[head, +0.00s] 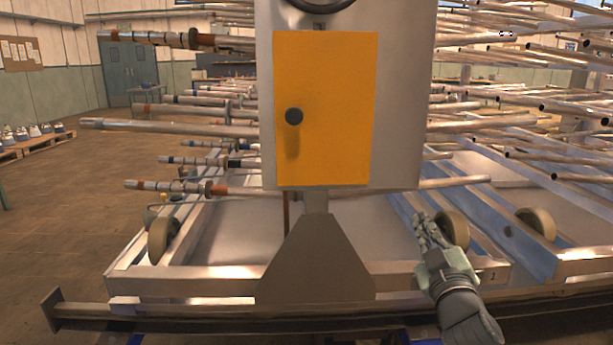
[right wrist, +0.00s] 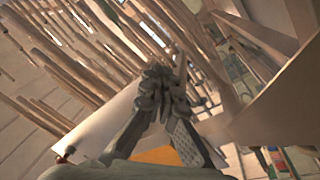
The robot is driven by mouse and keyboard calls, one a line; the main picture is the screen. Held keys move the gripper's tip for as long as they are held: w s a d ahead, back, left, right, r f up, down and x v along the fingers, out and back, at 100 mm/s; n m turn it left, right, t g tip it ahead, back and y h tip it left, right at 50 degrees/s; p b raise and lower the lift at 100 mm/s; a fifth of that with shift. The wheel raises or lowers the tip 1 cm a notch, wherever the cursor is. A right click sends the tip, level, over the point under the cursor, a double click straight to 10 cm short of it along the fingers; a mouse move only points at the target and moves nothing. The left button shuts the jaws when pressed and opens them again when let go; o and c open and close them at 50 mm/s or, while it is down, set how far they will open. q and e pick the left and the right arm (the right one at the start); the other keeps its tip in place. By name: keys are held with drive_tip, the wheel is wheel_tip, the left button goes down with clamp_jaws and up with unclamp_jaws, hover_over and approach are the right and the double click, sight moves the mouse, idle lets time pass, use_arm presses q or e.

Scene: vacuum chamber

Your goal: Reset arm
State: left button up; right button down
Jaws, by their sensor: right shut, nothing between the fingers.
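My right gripper (head: 428,232) is at the lower right of the head view, in front of the metal frame. Its fingers are shut with nothing between them. In the right wrist view the shut fingers (right wrist: 165,95) point up toward many pipes. My left gripper does not show in either view. A pale metal cabinet (head: 405,90) with an orange door (head: 340,110) and a dark round knob (head: 294,116) stands to the left of the right gripper. The orange door lies flat against the cabinet front.
A low metal frame (head: 190,283) with wheels (head: 163,238) spans the front, with a dark rail (head: 200,318) before it. Long pipes (head: 170,127) stick out on the left and fill the right side. The brown floor (head: 50,230) at the left is clear.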

drive_tip(key=s+d+f+m+g+h, duration=0.1)
drive_tip(key=s+d+f+g, duration=0.2)
drive_tip(key=f, duration=0.5)
drive_tip(key=s+f+m+g+h, duration=0.1)
drive_tip(key=s+f+m+g, duration=0.2)
drive_tip(key=f, duration=0.5)
drive_tip(key=s+d+f+g, duration=0.2)
drive_tip(key=s+f, duration=0.3)
drive_tip(key=f, duration=0.3)
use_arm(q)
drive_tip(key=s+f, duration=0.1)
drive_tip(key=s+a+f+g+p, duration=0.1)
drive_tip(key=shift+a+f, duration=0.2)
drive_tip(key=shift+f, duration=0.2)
use_arm(e)
drive_tip(key=s+f+g, duration=0.4)
drive_tip(key=s+f, duration=0.4)
drive_tip(key=s, duration=0.3)
drive_tip(key=s+f+m+g+y, duration=0.1)
drive_tip(key=s+f+g, duration=0.4)
drive_tip(key=s+f, duration=0.4)
drive_tip(key=s, duration=0.2)
drive_tip(key=shift+s+a, duration=0.4)
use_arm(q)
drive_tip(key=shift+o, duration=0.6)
use_arm(e)
drive_tip(key=shift+f, duration=0.1)
